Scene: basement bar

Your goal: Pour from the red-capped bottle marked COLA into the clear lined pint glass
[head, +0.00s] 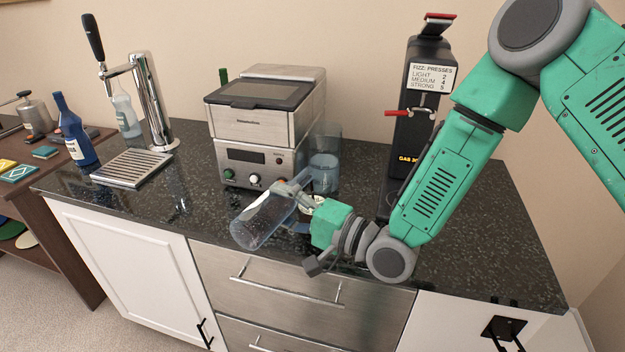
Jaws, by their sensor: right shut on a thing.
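My right gripper (304,200) is shut on a clear, bluish bottle (262,224) with a pale label patch. The bottle is tilted far over above the counter's front, its wide end low at the left and its narrow end up at the right. I see no red cap and cannot read COLA on it. A clear glass (325,172) stands upright behind the gripper, beside the steel machine, with bluish content in its lower part. The bottle's narrow end is near the glass in the picture; whether they touch or anything flows, I cannot tell. My left gripper is not in view.
A steel machine (262,120) stands behind the bottle. A black FIZZ PRESSES dispenser (425,85) stands behind my right arm. The dark counter's (490,240) right end is clear.

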